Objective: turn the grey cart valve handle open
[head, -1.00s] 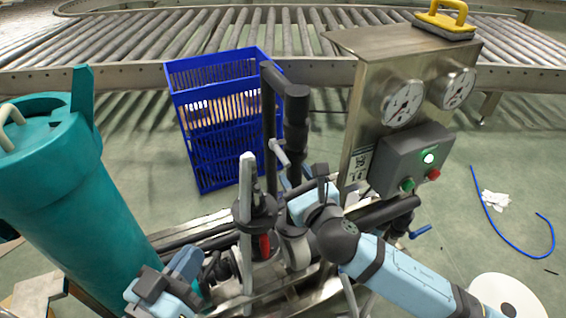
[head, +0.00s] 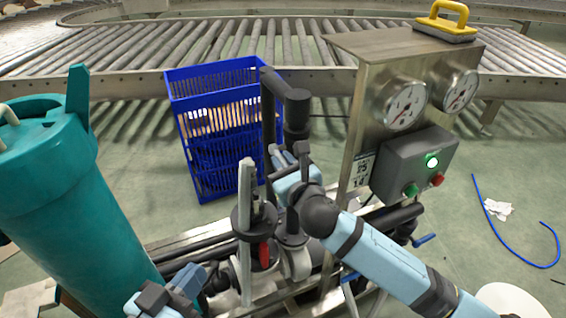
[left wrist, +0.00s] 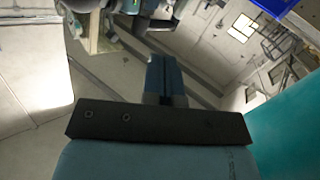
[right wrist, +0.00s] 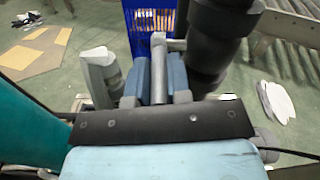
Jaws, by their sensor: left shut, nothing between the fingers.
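The grey valve handle (head: 274,153) is a short bar beside the black upright pipe (head: 297,115) on the cart. In the right wrist view the handle (right wrist: 158,75) stands between the two blue fingers of my right gripper (right wrist: 157,88). The fingers lie close along both its sides; whether they press on it is not clear. In the head view my right gripper (head: 286,168) is at the handle, partly covering it. My left gripper (head: 190,280) is low at the front left, away from the handle. Its fingers (left wrist: 165,80) are together and empty.
A tall pale lever (head: 246,225) stands just left of my right gripper. The teal tank (head: 75,210) is at left, the blue crate (head: 215,120) behind. The gauge panel (head: 375,125) with its control box (head: 412,165) is at right. Floor beyond the panel is mostly clear.

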